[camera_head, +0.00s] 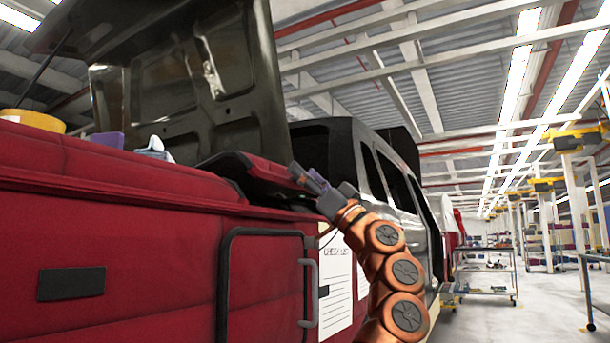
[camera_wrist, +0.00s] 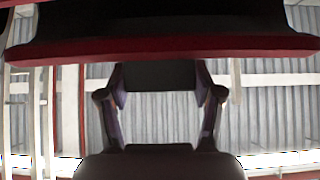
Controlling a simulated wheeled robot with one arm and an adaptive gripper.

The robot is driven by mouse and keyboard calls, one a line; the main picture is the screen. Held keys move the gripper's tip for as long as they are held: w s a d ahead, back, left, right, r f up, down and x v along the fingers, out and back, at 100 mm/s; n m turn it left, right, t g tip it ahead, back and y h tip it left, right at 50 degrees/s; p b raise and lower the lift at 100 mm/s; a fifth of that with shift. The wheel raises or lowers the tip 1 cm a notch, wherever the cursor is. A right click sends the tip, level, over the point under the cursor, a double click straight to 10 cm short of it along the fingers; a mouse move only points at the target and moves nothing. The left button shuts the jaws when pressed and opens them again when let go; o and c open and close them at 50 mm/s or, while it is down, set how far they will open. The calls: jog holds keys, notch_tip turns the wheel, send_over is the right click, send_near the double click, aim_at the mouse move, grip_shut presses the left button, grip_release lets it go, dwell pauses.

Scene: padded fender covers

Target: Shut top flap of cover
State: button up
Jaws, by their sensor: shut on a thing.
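The red padded cover (camera_head: 130,190) lies over the side of a vehicle. Its top flap (camera_head: 262,170) is raised at the right end, tilted up with a dark gap beneath its left part. My gripper (camera_head: 307,179) is at the flap's right end. In the wrist view the flap (camera_wrist: 170,47) spans the top as a red edge with a dark face. My gripper's two fingers (camera_wrist: 160,78) are on either side of a dark piece below that edge, shut on the flap. The exact contact is hidden in the head view.
The raised dark hood (camera_head: 190,75) stands above the cover. A yellow round item (camera_head: 35,120), a purple item (camera_head: 107,139) and a pale crumpled item (camera_head: 155,148) sit on top at left. A grey handle (camera_head: 309,293) and a checklist sheet (camera_head: 337,285) are on the front.

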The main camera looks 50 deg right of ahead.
jog(key=shift+f, duration=0.5)
jog(key=o, duration=1.7)
jog(key=shift+s+f, duration=0.1)
jog(key=shift+s, duration=0.1)
jog(key=shift+s+f, duration=0.15)
jog(key=s+d, duration=0.1)
jog(key=s, duration=1.1)
jog(key=shift+d+f, duration=0.15)
jog(key=shift+d, duration=0.2)
jog(key=shift+s, duration=0.1)
